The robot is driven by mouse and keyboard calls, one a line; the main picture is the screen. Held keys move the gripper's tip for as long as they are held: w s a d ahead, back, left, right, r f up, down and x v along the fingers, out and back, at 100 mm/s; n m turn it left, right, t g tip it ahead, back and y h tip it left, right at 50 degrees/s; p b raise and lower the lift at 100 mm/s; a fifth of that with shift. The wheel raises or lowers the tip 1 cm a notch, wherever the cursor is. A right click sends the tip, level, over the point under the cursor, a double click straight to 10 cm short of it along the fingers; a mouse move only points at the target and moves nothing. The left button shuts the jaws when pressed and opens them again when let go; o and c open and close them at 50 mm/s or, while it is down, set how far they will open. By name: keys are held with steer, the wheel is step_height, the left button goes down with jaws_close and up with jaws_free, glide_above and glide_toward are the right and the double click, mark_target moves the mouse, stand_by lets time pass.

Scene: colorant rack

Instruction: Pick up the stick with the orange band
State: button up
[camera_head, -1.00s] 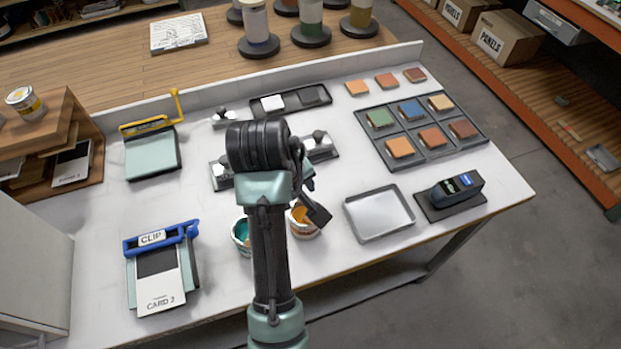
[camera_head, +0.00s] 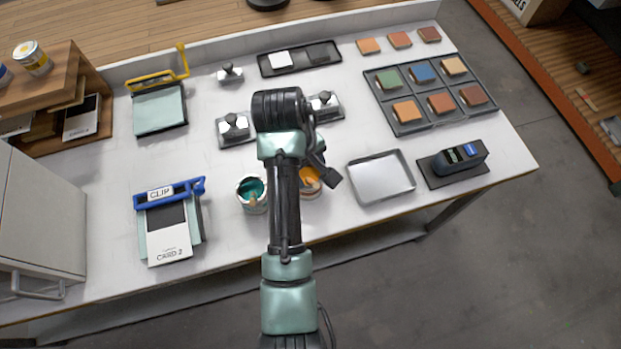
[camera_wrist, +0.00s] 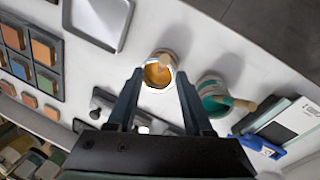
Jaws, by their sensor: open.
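An orange paint can (camera_head: 309,184) stands on the white bench, partly hidden by my arm. In the wrist view the orange can (camera_wrist: 153,76) is between and beyond my fingertips, and a light stick (camera_wrist: 164,58) seems to lean in it. A teal paint can (camera_head: 244,189) stands to its left with a wooden stick (camera_head: 253,201) in it. The wrist view shows this teal can (camera_wrist: 211,86) and its stick (camera_wrist: 244,104) too. I cannot make out an orange band on either stick. My gripper (camera_wrist: 160,74) is open and empty, above the orange can.
An empty grey tray (camera_head: 382,178) and a dark handheld device (camera_head: 461,157) are right of the cans. A blue clip board with a card (camera_head: 168,224) is at left. Metal blocks with knobs (camera_head: 234,125) stand behind the cans. The bench front edge is close to the cans.

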mark_target(313, 182)
steer(key=shift+d+f+p, duration=0.2)
steer(key=shift+f+p, duration=0.25)
steer(key=shift+f, duration=0.9)
steer(key=shift+d+f+p, duration=0.2)
steer(key=shift+f+p, duration=0.2)
steer(key=shift+f, duration=0.95)
jaws_close()
